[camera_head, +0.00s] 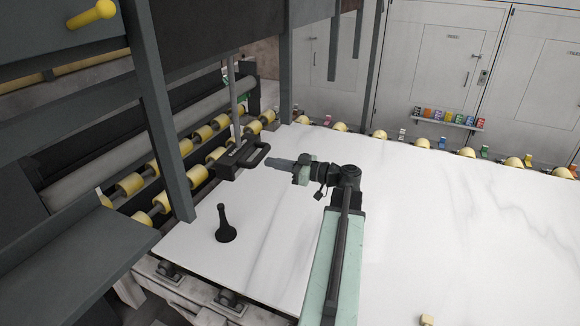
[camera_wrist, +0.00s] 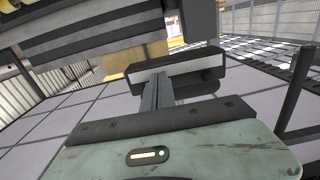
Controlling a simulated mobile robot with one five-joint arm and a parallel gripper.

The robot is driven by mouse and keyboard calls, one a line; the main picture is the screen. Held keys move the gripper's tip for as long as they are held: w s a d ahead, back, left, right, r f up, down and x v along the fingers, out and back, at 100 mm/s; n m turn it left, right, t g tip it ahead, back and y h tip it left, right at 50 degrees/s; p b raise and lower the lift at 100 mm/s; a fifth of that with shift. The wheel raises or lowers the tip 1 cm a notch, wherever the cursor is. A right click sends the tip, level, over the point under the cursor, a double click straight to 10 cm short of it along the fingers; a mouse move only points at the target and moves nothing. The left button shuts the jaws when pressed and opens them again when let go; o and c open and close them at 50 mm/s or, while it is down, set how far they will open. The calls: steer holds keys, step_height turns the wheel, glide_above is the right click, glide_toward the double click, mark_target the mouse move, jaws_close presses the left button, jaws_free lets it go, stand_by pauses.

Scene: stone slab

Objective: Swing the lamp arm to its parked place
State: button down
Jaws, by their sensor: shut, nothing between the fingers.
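A black lamp head with a loop handle (camera_head: 240,158) is at the left edge of the white slab, below a thin grey rod (camera_head: 235,100). In the wrist view a dark bar with a pale face (camera_wrist: 160,70), likely the same lamp part, lies across just beyond my fingers. My gripper (camera_head: 269,161) points left at the loop handle. Its fingers are shut and empty, with the tips close to the handle; I cannot tell whether they touch it. The fingers also show in the wrist view (camera_wrist: 158,92). The lamp arm's parked place is not clearly identifiable.
A black flared stand (camera_head: 225,226) is on the slab (camera_head: 440,220) nearer the front. A dark grey post (camera_head: 160,115) and yellow rollers (camera_head: 166,157) border the left side. Grey cabinets (camera_head: 425,65) line the back. The slab's right part is mostly clear.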

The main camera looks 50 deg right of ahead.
mark_target(252, 159)
steer(key=shift+x, duration=2.2)
steer(key=shift+w, duration=0.1)
